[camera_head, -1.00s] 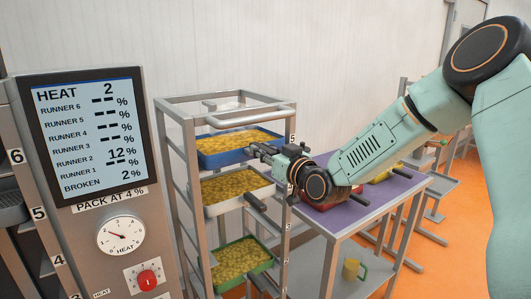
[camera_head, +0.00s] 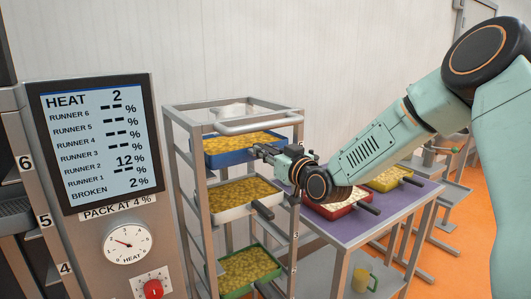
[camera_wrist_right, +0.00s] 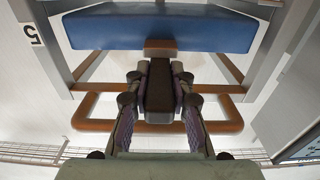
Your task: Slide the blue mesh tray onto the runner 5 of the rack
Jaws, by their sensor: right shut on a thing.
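The blue mesh tray (camera_head: 208,157), filled with yellow pieces, is level inside the upper part of the metal rack (camera_head: 176,120). My right gripper (camera_head: 262,152) is shut on the tray's dark handle at its front right side. The right wrist view shows the fingers (camera_wrist_right: 159,95) around the dark handle, with the blue tray wall (camera_wrist_right: 160,30) between the rack posts, beside a label 5 (camera_wrist_right: 33,34). Whether the tray rests on its runner cannot be told, as its rails are hidden. My left gripper is not in view.
A white tray (camera_head: 226,215) and a green tray (camera_head: 231,292) sit lower in the rack. A purple-topped table (camera_head: 347,234) at right holds a red tray (camera_head: 343,211) and a yellow tray (camera_head: 392,187). A heat panel (camera_head: 100,140) stands at left.

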